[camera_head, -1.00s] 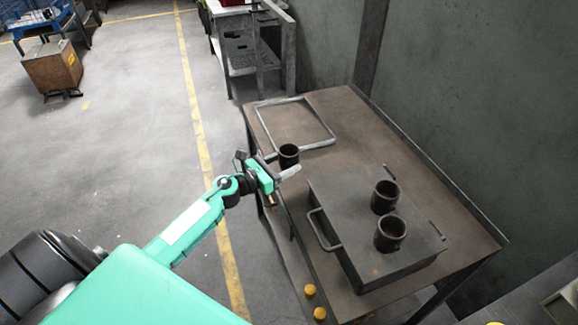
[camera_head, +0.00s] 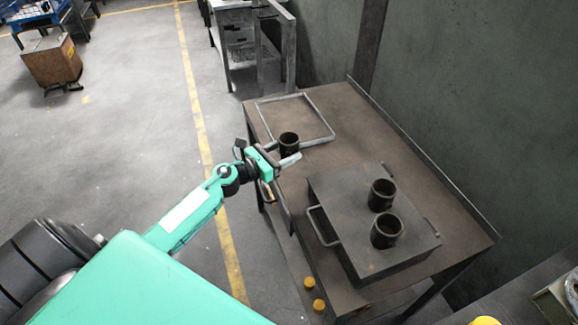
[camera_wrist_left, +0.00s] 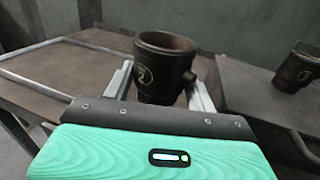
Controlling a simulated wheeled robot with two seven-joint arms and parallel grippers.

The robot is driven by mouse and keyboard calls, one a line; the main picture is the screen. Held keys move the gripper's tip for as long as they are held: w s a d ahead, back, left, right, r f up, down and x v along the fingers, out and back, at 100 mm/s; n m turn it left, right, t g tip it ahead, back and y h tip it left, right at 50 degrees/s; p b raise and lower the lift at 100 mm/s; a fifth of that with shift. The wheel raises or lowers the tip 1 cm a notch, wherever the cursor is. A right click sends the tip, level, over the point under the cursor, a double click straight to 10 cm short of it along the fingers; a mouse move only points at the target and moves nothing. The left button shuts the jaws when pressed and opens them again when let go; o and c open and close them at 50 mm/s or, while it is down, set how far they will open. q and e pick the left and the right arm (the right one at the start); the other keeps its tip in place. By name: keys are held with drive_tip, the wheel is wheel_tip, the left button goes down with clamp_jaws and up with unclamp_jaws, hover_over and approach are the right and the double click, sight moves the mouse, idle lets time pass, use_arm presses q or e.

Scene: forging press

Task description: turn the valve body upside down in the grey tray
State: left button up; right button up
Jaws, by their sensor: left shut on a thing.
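My left gripper (camera_head: 284,153) is shut on a dark, cup-shaped valve body (camera_head: 289,139). In the left wrist view the valve body (camera_wrist_left: 161,68) stands between the two pale fingers, its open mouth up. It has a round white mark and a short side port at right. The grey tray (camera_head: 321,113), a shallow light-rimmed frame, lies at the far end of the table. The held valve body is at the tray's near rim; I cannot tell whether it touches. My right gripper is out of view.
A dark box (camera_head: 340,187) with a side handle stands on the brown table (camera_head: 345,110). Two similar cups (camera_head: 382,195) and (camera_head: 387,230) stand on its lid. A wall is at right. Yellow knobs (camera_head: 319,305) show at the table's near side.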

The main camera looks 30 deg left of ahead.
sight(280, 143)
use_arm(q)
wheel_tip(280, 143, up, 4)
drive_tip(key=p, duration=0.2)
drive_tip(key=shift+p, duration=0.35)
wheel_tip(280, 143, up, 5)
drive_tip(key=p, duration=0.4)
drive_tip(key=shift+f, duration=0.1)
drive_tip(key=shift+f, duration=0.1)
drive_tip(key=shift+f+b, duration=0.1)
drive_tip(key=shift+b, duration=0.35)
drive_tip(key=m+b, duration=0.5)
drive_tip(key=m, duration=0.1)
drive_tip(key=shift+f+m, duration=0.15)
drive_tip(key=shift+m, duration=0.15)
drive_tip(key=shift+m+b, duration=0.3)
drive_tip(key=shift+m, duration=0.4)
drive_tip(key=shift+r+m, duration=0.2)
drive_tip(key=shift+m, duration=0.2)
drive_tip(key=shift+r, duration=0.1)
